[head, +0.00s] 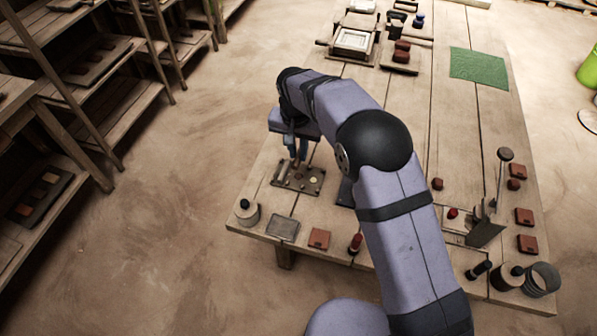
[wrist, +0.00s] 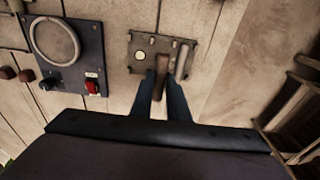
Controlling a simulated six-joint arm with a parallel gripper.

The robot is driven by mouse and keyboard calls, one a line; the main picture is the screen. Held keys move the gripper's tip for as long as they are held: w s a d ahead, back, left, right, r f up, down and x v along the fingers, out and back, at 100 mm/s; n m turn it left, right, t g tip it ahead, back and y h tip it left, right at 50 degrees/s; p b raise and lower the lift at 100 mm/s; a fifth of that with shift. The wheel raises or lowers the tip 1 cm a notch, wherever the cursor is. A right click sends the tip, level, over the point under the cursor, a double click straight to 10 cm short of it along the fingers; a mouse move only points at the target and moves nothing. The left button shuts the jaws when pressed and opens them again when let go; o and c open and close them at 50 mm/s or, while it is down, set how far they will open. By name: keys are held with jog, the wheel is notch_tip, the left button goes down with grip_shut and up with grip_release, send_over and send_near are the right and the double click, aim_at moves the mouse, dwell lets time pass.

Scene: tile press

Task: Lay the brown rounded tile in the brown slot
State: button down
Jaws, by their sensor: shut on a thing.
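My gripper (wrist: 161,98) is shut on the brown rounded tile (wrist: 161,76), which stands on edge between the fingertips in the wrist view. The tile is over a grey slotted plate (wrist: 134,70), and I cannot tell whether it touches the plate. A pale bar-shaped piece (wrist: 182,62) lies on the plate just right of the tile, and a pale round piece (wrist: 139,56) lies to its left. In the head view my gripper (head: 298,158) is over the same plate (head: 312,188), near the table's left edge. The brown slot cannot be made out; the tile and fingers cover part of the plate.
A dark panel (wrist: 75,72) with a ring, a black knob and a red switch (wrist: 91,88) is left of the plate. In the head view, a grey slab (head: 283,226), a terracotta tile (head: 319,238) and a round weight (head: 245,213) lie along the front edge. A lever press (head: 487,223) stands right.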

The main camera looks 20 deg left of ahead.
aim_at(299, 176)
jog(key=shift+f+p, duration=0.9)
jog(key=shift+f, duration=3.45)
jog(key=shift+f, duration=0.2)
jog(key=c, duration=1.7)
grip_release()
jog(key=shift+r, duration=0.1)
jog(key=r+b, duration=0.1)
jog(key=r, duration=0.3)
jog(key=s+r+b, duration=0.1)
jog(key=r, duration=0.7)
jog(key=shift+s+r+b, duration=0.1)
jog(key=shift+s+b, duration=0.15)
jog(key=shift+b, duration=0.15)
